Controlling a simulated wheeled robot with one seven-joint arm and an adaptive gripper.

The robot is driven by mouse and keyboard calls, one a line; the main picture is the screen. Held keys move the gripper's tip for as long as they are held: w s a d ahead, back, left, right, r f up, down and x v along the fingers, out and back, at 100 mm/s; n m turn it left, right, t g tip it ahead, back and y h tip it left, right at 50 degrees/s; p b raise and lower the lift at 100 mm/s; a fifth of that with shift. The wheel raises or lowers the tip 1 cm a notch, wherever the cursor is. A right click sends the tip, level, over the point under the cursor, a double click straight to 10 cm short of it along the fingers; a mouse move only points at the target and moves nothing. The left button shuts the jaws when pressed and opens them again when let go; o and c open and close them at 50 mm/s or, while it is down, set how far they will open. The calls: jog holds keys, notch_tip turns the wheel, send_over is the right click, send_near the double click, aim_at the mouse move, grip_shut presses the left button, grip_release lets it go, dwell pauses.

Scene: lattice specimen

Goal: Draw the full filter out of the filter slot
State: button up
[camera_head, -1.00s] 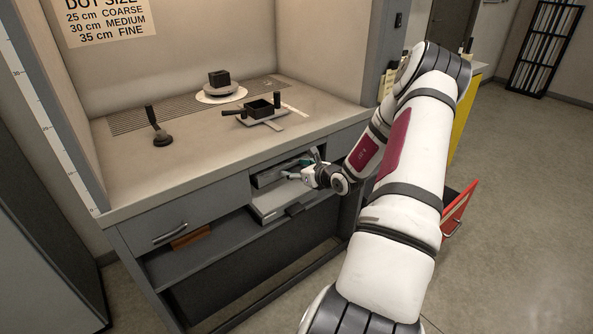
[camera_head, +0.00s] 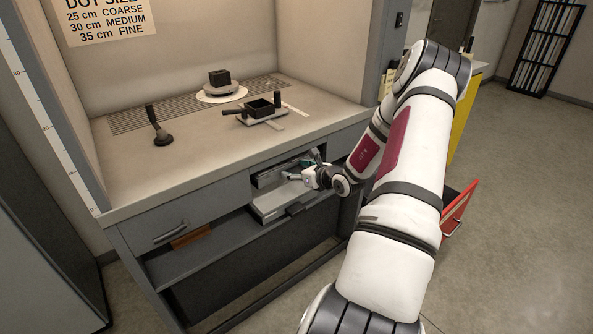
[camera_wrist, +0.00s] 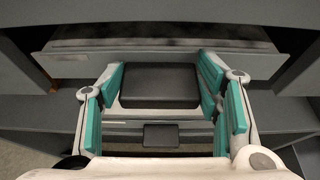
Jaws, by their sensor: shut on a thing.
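The filter (camera_wrist: 160,47) shows in the wrist view as a wide grey front with a dark, speckled band along its top. A dark block-like handle (camera_wrist: 160,88) stands out from the middle of that front. In the head view the filter (camera_head: 268,178) is at the filter slot (camera_head: 258,168), under the bench top. My gripper (camera_head: 302,167) is at the slot's front with its teal-padded fingers on either side of the handle, shut on it. The fingers and wrist hide part of the filter's front in the head view. How deep the filter sits cannot be told.
A light grey unit (camera_head: 270,207) with a small dark handle (camera_head: 294,209) lies just below the slot. Open floor lies to the right.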

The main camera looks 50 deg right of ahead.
jog(key=shift+s, duration=0.65)
jog(key=s+a+p, duration=0.2)
jog(key=s+a, duration=0.1)
jog(key=s, duration=0.9)
jog(key=s+a+p, duration=0.2)
jog(key=s, duration=1)
jog(key=shift+a, duration=0.4)
dwell(1.1)
jog(key=shift+w, duration=0.1)
